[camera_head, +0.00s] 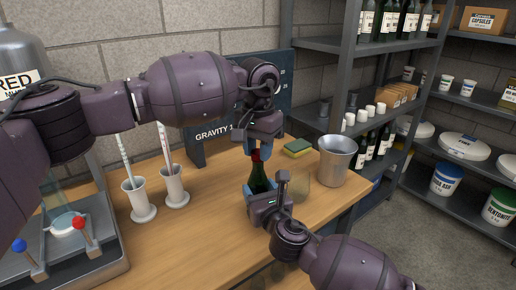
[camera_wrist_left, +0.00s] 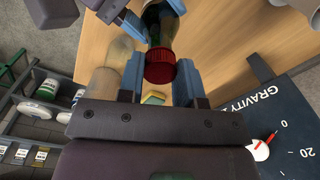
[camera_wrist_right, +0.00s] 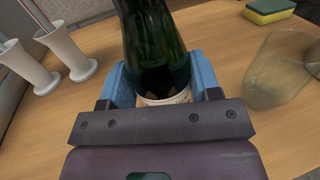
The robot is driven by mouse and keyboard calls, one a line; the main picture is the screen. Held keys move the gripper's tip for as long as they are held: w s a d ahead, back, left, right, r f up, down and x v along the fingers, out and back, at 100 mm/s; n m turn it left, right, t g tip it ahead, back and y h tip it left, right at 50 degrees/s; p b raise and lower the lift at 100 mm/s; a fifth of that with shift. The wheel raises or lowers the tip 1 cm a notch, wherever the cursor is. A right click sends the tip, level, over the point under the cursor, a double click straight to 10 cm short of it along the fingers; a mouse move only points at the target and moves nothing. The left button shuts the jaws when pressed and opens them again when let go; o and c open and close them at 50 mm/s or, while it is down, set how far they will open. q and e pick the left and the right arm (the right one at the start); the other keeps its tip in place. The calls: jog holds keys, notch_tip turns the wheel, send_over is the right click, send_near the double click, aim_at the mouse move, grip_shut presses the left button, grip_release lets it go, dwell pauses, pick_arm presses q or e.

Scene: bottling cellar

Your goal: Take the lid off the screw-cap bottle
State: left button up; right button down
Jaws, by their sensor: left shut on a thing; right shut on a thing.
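The green screw-cap bottle (camera_head: 258,178) is upright over the wooden table; whether its base touches the table is hidden. Its red lid (camera_head: 256,156) is at the top of the neck, with no clear gap between them. My left gripper (camera_head: 258,148) comes from above and is shut on the lid; in the left wrist view the ribbed red lid (camera_wrist_left: 160,68) is between the blue fingers. My right gripper (camera_head: 262,193) is shut on the bottle's body; the right wrist view shows the bottle (camera_wrist_right: 157,45) between its fingers, above a pale label.
A clear glass vessel (camera_wrist_right: 278,70) stands close beside the bottle. A metal bucket (camera_head: 335,160) and a sponge (camera_head: 298,148) are on the right of the table (camera_head: 215,225). Two white cylinder stands (camera_head: 138,200) (camera_head: 174,187) are at left, a dark board (camera_head: 275,95) behind.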

pick_arm(q)
jog(key=n, duration=0.5)
jog(key=shift+n, duration=0.4)
jog(key=n, duration=2.8)
jog(key=shift+r, duration=0.1)
jog(key=n, duration=2)
